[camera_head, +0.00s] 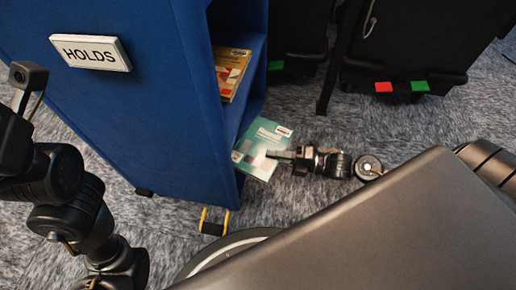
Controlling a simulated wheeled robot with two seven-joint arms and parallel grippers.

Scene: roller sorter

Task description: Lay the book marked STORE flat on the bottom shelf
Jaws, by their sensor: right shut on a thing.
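A teal and white book (265,139) with a small white label near its top corner is held at the open side of the blue shelf unit (150,110). The label is too small to read, so I cannot tell whether it says STORE. My right gripper (284,155) is shut on the book's right edge. The book's left edge is at the unit's lower opening; whether it touches the bottom shelf is not clear. My left arm shows at the left, but its fingers are out of view.
An orange and yellow book (232,72) lies on a higher shelf of the unit. A HOLDS sign (90,53) is on the unit's side. A dark cart (405,50) with red and green tags stands at the back. Grey carpet lies clear between them.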

